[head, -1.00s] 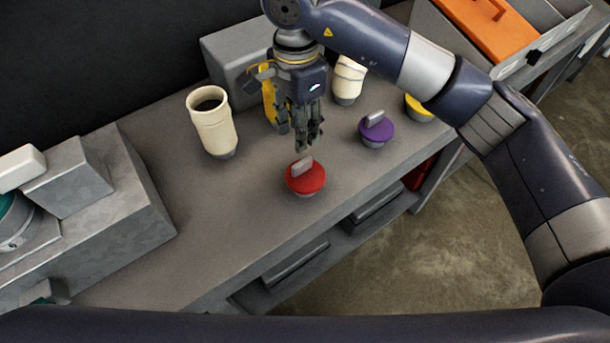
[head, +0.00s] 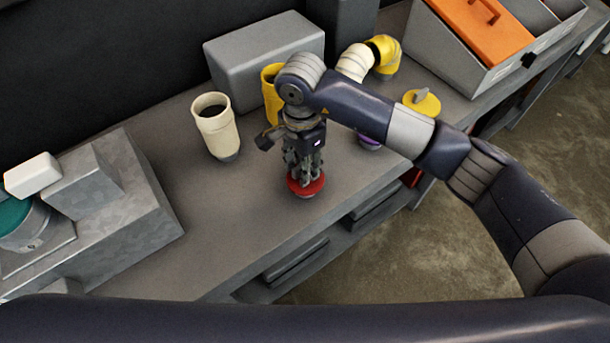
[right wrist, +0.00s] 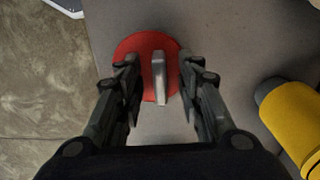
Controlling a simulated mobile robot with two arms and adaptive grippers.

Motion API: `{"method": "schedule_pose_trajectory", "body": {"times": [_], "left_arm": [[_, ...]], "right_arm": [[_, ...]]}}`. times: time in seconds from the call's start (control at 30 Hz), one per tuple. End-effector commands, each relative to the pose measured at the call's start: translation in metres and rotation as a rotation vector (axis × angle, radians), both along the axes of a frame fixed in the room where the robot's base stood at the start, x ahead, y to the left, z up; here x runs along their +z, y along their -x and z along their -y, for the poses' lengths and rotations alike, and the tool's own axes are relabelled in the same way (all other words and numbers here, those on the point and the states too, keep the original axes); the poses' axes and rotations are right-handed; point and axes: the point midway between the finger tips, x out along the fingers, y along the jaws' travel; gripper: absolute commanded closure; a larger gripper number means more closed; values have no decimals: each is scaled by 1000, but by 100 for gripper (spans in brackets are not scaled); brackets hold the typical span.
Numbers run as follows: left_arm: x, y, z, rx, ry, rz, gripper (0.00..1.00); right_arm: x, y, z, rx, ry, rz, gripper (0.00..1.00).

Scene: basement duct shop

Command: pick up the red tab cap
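The red tab cap (head: 318,184) sits on the grey bench top near its front edge. In the right wrist view the red cap (right wrist: 145,50) has an upright grey tab across its middle. My right gripper (head: 304,176) points down directly over the cap and hides its tab in the head view. In the right wrist view the fingers of my right gripper (right wrist: 160,85) are apart, one on each side of the tab, with gaps between. My left gripper is not in view.
A cream cylinder (head: 216,130) stands left of my gripper, and a yellow one (head: 269,90) behind it. A purple cap (head: 368,143) is partly hidden by my arm. A yellow cap (head: 422,102) lies farther right. Metal blocks (head: 120,220) fill the bench's left end.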

Motion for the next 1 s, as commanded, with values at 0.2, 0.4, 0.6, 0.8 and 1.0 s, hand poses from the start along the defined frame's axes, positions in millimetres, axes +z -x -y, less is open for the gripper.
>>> {"method": "schedule_pose_trajectory", "body": {"times": [0.2,0.4,0.6,0.8,1.0], "left_arm": [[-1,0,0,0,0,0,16],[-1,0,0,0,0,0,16],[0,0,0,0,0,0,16],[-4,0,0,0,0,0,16],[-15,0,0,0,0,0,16]], "right_arm": [[0,0,0,0,0,0,82],[0,0,0,0,-1,1,100],[0,0,0,0,-1,1,100],[4,-1,-1,0,-1,3,100],[20,-1,0,1,-1,5,100]]}}
